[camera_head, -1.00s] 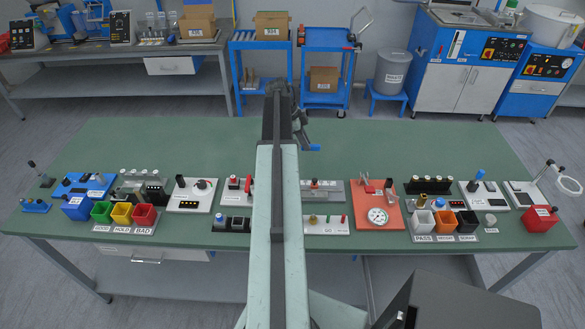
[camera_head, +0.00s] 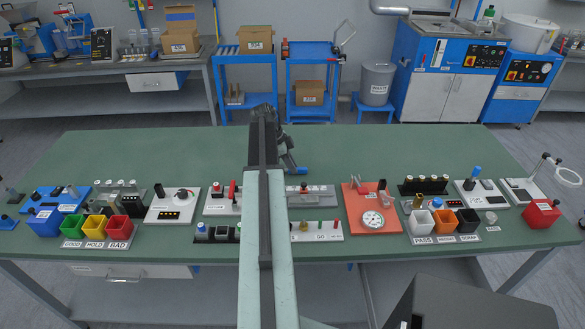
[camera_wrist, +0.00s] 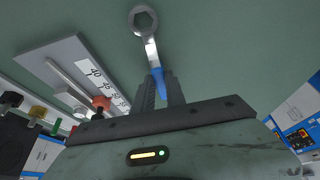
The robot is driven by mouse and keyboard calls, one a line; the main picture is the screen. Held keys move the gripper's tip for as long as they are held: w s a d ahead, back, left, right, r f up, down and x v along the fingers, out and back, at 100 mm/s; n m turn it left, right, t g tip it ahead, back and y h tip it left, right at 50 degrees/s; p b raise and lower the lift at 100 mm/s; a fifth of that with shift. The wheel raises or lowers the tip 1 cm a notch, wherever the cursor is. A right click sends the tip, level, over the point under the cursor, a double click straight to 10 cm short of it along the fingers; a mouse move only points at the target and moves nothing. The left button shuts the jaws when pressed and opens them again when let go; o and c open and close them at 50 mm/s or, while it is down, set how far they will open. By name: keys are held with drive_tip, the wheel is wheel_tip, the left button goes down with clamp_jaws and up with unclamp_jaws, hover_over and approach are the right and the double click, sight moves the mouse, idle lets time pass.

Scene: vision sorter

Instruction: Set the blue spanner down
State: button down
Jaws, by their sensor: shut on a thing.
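The blue spanner (camera_wrist: 148,45) has a silver ring end and a blue handle. In the wrist view its handle sits between the two fingers of my gripper (camera_wrist: 160,90), and the ring end points away from me. In the head view my gripper (camera_head: 288,165) is over the middle of the green bench top (camera_head: 370,150), and a small blue part of the spanner (camera_head: 301,171) shows beside it. I cannot tell whether the spanner touches the bench. My arm hides part of the bench's middle.
A grey plate marked 40, 45 and 50 (camera_wrist: 70,65) lies left of the spanner. An orange plate with a dial (camera_head: 372,220) stands to the right. Colored bins (camera_head: 95,228) sit at the left and more bins (camera_head: 444,222) at the right. The rear bench strip is clear.

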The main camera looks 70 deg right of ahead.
drive_tip(key=c, duration=1.4)
unclamp_jaws()
drive_tip(key=shift+f, duration=0.1)
drive_tip(key=shift+o, duration=0.2)
drive_tip(key=shift+r+p, duration=0.4)
drive_tip(key=p+v, duration=1)
drive_tip(key=v, duration=0.1)
drive_tip(key=shift+w+a+r, duration=0.15)
drive_tip(key=shift+w+r, duration=0.05)
drive_tip(key=shift+w, duration=0.05)
